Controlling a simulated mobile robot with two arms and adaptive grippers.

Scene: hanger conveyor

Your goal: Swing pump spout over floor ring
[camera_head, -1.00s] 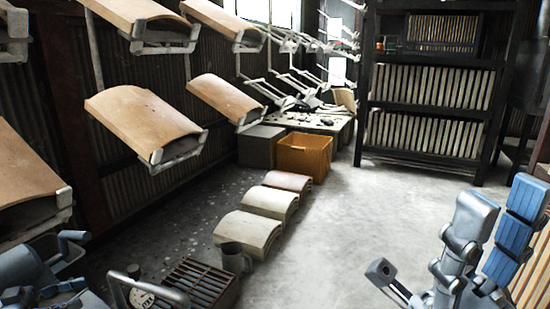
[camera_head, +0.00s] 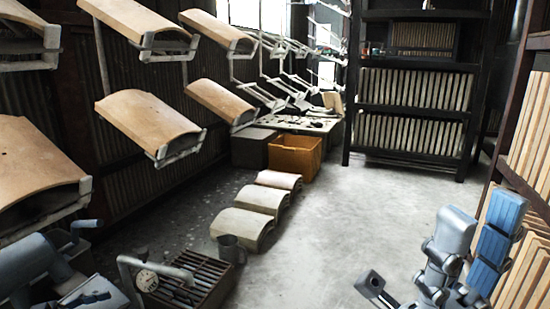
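I cannot make out a floor ring. A blue-grey cylinder (camera_head: 30,265) with a side handle is left of the pipe; I cannot tell whether it belongs to the pump. My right gripper (camera_head: 370,284) is low at the lower right, well away from the pipe; its opening is unclear.
An orange crate (camera_head: 296,155) stands at the back. Tile-laden hangers (camera_head: 150,123) overhang the left. A rack (camera_head: 528,170) is close on the right. The middle floor is clear.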

